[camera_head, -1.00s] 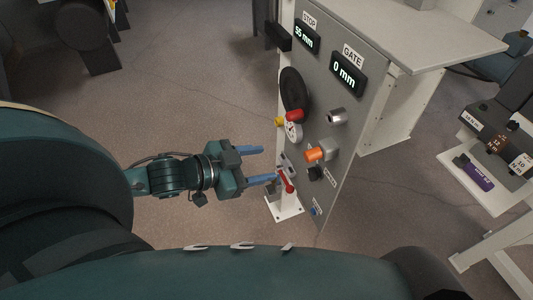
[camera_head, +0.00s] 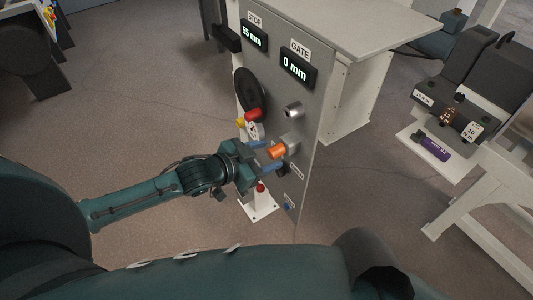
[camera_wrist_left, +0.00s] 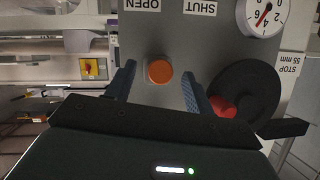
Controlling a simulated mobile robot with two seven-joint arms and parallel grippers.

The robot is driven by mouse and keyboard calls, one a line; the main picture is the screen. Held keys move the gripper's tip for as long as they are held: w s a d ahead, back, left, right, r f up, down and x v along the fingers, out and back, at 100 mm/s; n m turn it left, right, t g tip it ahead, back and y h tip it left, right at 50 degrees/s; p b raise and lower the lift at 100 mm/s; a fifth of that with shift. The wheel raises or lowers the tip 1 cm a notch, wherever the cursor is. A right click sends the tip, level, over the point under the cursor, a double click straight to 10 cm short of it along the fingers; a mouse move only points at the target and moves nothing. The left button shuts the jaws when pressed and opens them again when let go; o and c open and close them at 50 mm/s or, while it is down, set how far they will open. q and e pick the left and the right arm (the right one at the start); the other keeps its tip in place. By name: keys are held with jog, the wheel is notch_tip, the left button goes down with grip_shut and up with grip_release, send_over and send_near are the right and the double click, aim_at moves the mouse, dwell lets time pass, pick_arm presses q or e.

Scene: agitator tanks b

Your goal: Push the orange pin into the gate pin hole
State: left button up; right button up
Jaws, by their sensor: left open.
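The orange pin (camera_head: 277,151) sticks out from a grey block (camera_head: 291,141) on the front of the grey panel (camera_head: 312,110). In the left wrist view its round orange end (camera_wrist_left: 159,71) faces me. My left gripper (camera_head: 272,157) is open at the panel, one finger on each side of the pin. In the wrist view, gaps show between the pin and both fingers (camera_wrist_left: 157,88), and the pin is nearer the left one. The pin hole itself is hidden, and I cannot tell how deep the pin sits. My right gripper is not in view.
A black handwheel (camera_head: 252,94), a red knob (camera_head: 253,113), a gauge (camera_wrist_left: 262,15) and a silver cylinder (camera_head: 293,110) project from the panel nearby. The GATE display (camera_head: 296,66) reads 0 mm. A side table (camera_head: 435,150) is at right.

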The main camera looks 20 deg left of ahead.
pick_arm(q)
jog(key=shift+w+d+f, duration=0.15)
jog(key=shift+w, duration=0.1)
jog(key=shift+c, duration=0.2)
grip_shut()
dwell(0.6)
jog(key=shift+s+a+p, duration=0.4)
jog(key=shift+s+p, duration=0.05)
jog(key=shift+s, duration=0.05)
dwell(0.5)
jog(key=c, duration=0.5)
grip_release()
jog(key=shift+c, duration=0.2)
grip_shut()
